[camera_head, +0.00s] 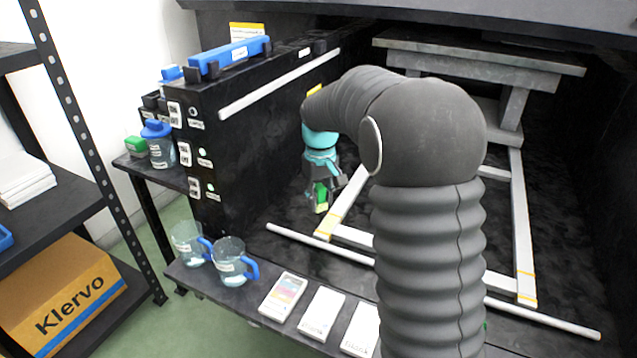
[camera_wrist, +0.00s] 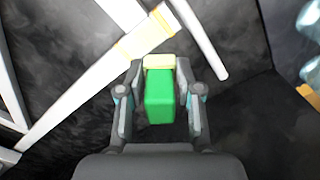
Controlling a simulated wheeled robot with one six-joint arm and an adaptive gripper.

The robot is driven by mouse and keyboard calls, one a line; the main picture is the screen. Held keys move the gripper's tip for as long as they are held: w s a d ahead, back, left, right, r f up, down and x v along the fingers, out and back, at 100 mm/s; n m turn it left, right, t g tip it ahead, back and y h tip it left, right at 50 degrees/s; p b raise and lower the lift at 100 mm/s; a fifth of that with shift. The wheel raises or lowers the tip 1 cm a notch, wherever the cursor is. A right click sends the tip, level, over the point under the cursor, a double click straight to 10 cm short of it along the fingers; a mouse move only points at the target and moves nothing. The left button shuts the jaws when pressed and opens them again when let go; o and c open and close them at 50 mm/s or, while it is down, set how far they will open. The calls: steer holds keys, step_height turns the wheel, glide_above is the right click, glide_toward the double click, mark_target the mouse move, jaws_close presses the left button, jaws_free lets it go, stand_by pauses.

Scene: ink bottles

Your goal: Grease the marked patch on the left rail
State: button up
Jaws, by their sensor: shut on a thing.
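My gripper (camera_head: 324,190) is shut on a green block with a pale yellow pad at its end, a grease applicator by its look (camera_head: 320,194). In the wrist view the block (camera_wrist: 159,103) sits between both fingers (camera_wrist: 160,92), pad foremost. The left rail (camera_head: 349,206) is a pale bar running away from the front. Its marked patch (camera_wrist: 146,35) shows in the wrist view as a stretch between yellow bands near the rail's end. The pad is just short of the patch in that picture; I cannot tell its height above the rail.
The right rail (camera_head: 522,220) also has yellow bands. A white rod (camera_head: 560,318) lies across the front. A black cabinet (camera_head: 240,125) stands close left of my gripper. Two jugs (camera_head: 230,262) and several white cards (camera_head: 321,312) are on the front ledge.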

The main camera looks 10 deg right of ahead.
steer(key=shift+r+p, duration=0.75)
steer(key=shift+r, duration=0.5)
